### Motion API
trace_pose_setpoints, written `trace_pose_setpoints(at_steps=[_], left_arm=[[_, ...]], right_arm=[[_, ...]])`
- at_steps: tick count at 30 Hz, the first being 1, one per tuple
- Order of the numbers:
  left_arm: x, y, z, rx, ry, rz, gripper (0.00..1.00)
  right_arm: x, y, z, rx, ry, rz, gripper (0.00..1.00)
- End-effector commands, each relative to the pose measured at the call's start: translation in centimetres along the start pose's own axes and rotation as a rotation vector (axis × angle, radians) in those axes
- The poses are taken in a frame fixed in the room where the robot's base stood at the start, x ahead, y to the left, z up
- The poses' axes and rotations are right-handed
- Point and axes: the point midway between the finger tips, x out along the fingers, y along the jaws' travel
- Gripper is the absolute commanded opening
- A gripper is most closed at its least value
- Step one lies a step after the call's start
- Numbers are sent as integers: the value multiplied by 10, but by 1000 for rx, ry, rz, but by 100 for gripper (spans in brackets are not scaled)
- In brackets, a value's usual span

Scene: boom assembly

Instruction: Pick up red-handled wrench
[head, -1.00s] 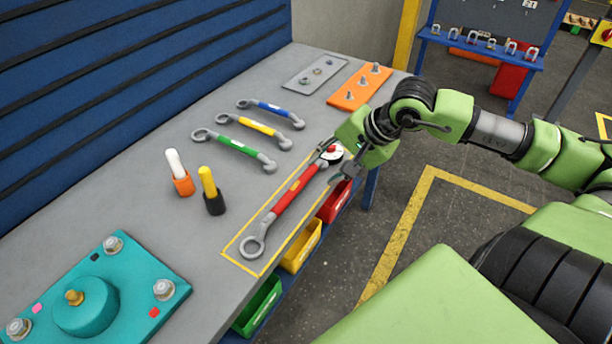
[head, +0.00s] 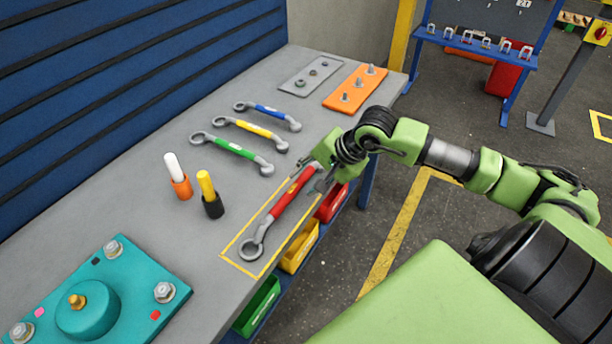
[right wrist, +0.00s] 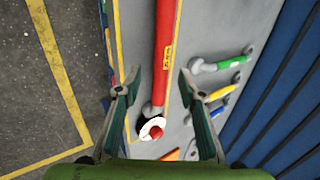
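The red-handled wrench (head: 292,196) lies on the grey workbench inside a yellow outline, its near grey ring end uncovered. Its far end is hidden behind my right gripper (head: 320,178) in the head view. In the right wrist view, my right gripper (right wrist: 159,80) is open, with one finger to each side of the red handle (right wrist: 165,45). I cannot tell whether the fingers are level with the handle or above it. A white and red round piece (right wrist: 153,129) shows at the wrench's grey end. My left gripper is not in view.
Green (head: 236,150), yellow (head: 250,130) and blue (head: 268,112) wrenches lie further back. Two markers stand in holders (head: 180,186) (head: 213,204). A teal fixture (head: 134,283) is near left; grey (head: 311,73) and orange (head: 355,88) plates are far. Bins (head: 299,248) hang below the front edge.

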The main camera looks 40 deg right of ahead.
Motion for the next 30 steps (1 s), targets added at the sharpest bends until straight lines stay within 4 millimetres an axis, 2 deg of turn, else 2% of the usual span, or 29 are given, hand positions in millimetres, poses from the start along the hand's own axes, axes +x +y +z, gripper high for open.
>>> trace_pose_setpoints(at_steps=[1, 3, 9, 17, 21, 30], left_arm=[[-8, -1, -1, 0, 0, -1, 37], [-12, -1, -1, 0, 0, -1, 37], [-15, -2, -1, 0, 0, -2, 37], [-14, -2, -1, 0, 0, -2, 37], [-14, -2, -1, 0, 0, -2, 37], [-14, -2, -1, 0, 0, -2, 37]], right_arm=[[4, -4, 0, 5, -3, -3, 36], [12, -4, 0, 4, -3, -1, 36], [31, -2, -1, 1, 0, 0, 36], [34, -1, -1, -1, 1, 1, 36], [33, -1, -1, -1, 1, 1, 0], [32, -4, -2, -2, 3, -6, 0]])
